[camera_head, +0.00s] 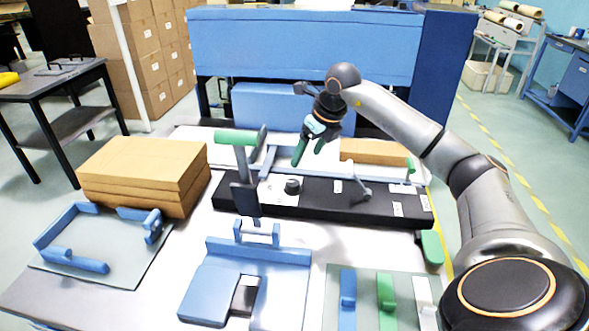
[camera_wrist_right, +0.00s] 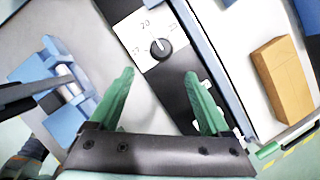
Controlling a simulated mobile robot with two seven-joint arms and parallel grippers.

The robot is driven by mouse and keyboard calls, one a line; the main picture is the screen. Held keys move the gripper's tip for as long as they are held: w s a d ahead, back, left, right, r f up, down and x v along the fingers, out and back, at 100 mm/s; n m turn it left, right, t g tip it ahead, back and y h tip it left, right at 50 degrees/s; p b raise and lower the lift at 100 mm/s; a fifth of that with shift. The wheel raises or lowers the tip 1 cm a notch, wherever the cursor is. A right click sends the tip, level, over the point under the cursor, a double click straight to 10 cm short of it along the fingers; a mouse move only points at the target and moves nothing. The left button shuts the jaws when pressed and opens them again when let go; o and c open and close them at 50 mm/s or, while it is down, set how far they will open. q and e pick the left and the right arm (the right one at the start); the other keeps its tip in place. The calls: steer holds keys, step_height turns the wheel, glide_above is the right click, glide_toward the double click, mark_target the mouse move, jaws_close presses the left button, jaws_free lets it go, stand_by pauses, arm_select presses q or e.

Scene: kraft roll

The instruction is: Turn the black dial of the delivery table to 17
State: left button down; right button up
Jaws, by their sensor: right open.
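The black dial (camera_head: 293,186) is a round knob on a white scale plate (camera_head: 275,190) set in the long black bar of the delivery table. In the right wrist view the dial (camera_wrist_right: 160,49) shows a short pale mark pointing up toward the printed 20 side. My right gripper (camera_head: 308,157) is open and empty, with green fingers, above and behind the dial. In the wrist view the dial lies ahead, between the line of the two fingertips (camera_wrist_right: 159,73), not touched. My left gripper is not in view.
A blue rail (camera_head: 330,168) runs behind the black bar (camera_head: 350,207). A cardboard stack (camera_head: 142,172) is at left, and a blue fixture (camera_head: 210,285) is in front.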

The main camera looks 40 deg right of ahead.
mark_target(293, 182)
steer(key=x, duration=1.2)
steer(key=shift+w+d+f, duration=0.1)
steer(key=shift+w+f, duration=0.1)
steer(key=shift+w, duration=0.1)
jaws_close()
